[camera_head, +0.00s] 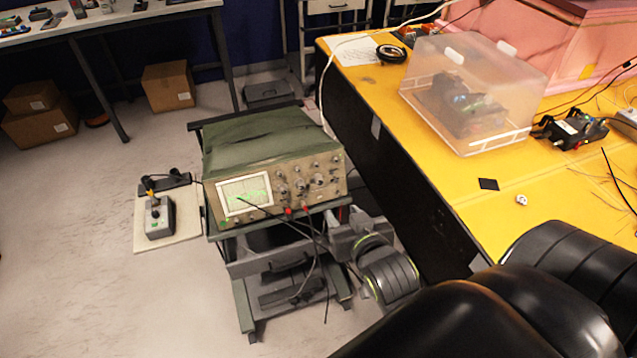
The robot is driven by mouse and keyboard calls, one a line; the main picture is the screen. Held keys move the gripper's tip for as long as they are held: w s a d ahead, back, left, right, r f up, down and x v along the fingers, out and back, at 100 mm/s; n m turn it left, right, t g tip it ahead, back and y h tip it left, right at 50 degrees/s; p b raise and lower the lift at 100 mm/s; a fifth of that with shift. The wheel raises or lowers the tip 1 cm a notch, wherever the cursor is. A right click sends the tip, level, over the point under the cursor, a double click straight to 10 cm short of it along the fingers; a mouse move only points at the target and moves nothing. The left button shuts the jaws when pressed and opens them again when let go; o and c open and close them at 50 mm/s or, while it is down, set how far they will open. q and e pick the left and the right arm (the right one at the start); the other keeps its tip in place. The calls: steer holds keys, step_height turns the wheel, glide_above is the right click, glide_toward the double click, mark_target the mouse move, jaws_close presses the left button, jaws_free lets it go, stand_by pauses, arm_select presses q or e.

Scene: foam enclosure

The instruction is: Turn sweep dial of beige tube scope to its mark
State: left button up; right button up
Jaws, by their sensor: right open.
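The beige tube scope (265,172) stands on a dark wheeled cart (243,305), with a green cover over its top. Its lit screen (245,193) shows a green trace. Several knobs fill the right half of its front panel; a larger dial (318,180) is among them. I cannot tell which is the sweep dial, and its mark is too small to see. My right gripper (345,226) is open, low by the scope's front right corner, below the knobs and apart from them. Its fingertips are hard to make out. My left gripper is out of view.
Black leads (318,245) hang from the scope's front. The yellow table (450,185) at right holds a clear plastic box (470,95) and electronics. A joystick box (158,215) is on a pale board to the left. The floor at left is mostly clear.

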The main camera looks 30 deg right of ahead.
mark_target(320, 184)
steer(key=p+x, duration=0.1)
steer(key=x, duration=1.4)
steer(key=shift+w+f, duration=0.2)
jaws_close()
